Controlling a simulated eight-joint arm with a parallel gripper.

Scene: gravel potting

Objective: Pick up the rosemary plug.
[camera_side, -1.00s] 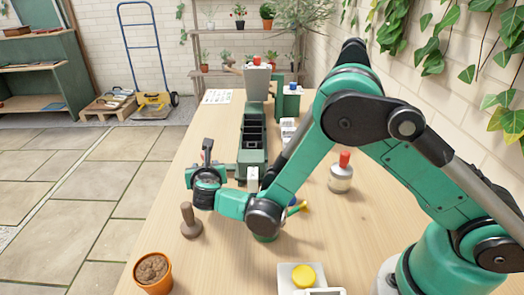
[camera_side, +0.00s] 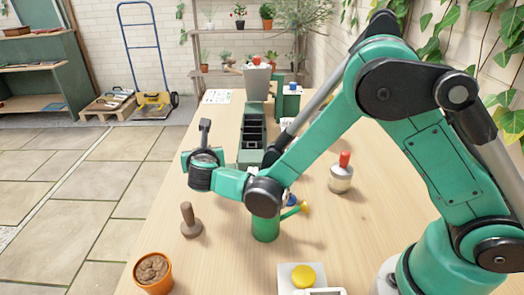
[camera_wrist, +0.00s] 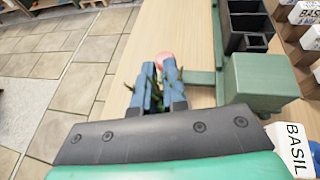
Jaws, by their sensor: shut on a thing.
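My gripper (camera_wrist: 160,72) shows its two blue fingers in the wrist view. They are shut on the rosemary plug, with narrow green leaves (camera_wrist: 157,86) showing between and beside them. The plug's lower part is hidden by the fingers. In the side view my wrist is above the left edge of the table, left of the long green tray, and hides the fingers and the plug.
The green tray (camera_side: 243,156) with dark cells stands right of my gripper. A BASIL label (camera_wrist: 291,150) shows in the wrist view.

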